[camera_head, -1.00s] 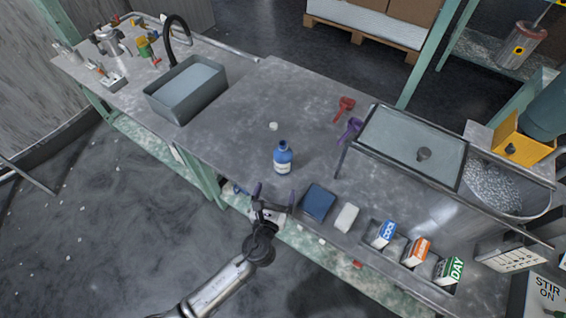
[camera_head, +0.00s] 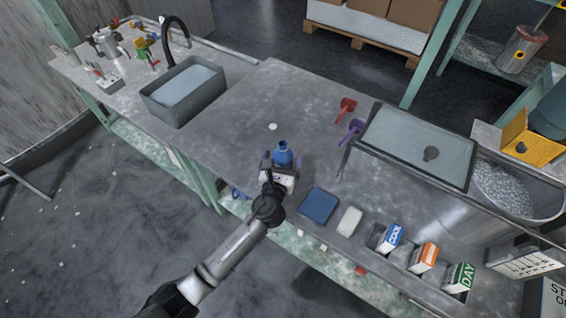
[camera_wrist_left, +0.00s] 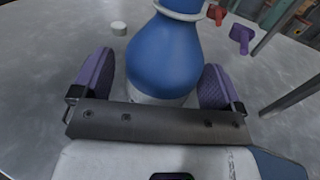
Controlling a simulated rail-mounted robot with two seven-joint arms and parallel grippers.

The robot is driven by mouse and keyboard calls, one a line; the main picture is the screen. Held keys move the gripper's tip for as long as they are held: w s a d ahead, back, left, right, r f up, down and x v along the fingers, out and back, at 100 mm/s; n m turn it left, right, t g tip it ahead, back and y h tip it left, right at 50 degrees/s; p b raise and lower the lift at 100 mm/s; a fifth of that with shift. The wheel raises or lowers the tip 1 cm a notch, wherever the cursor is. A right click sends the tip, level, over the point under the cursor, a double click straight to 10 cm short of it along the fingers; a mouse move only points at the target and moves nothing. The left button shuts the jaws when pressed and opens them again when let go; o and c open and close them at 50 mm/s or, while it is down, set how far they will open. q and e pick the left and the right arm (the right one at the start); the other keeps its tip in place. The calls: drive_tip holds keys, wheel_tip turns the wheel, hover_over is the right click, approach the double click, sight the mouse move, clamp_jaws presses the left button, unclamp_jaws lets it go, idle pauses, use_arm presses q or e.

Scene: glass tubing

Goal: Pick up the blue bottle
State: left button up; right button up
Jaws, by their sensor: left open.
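The blue bottle (camera_head: 283,153) stands upright on the grey worktop near its front edge. In the left wrist view the blue bottle (camera_wrist_left: 165,58) fills the middle, its top cut off by the frame. My left gripper (camera_head: 280,165) is at the bottle, its body covering the bottle's lower part in the head view. In the left wrist view the two purple finger pads of my left gripper (camera_wrist_left: 158,85) are open, one on each side of the bottle. A gap shows at the left pad; the right pad is very close to the bottle. My right gripper is not in view.
A small white cap (camera_head: 273,127) lies behind the bottle. A blue box (camera_head: 319,205) and a white block (camera_head: 349,220) lie to the right along the front edge. Red (camera_head: 346,108) and purple (camera_head: 352,130) scoops lie back right. The worktop left of the bottle is clear.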

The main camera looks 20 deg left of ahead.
use_arm(q)
drive_tip(key=shift+w, duration=0.4)
drive_tip(key=shift+c, duration=0.2)
drive_tip(key=c, duration=1)
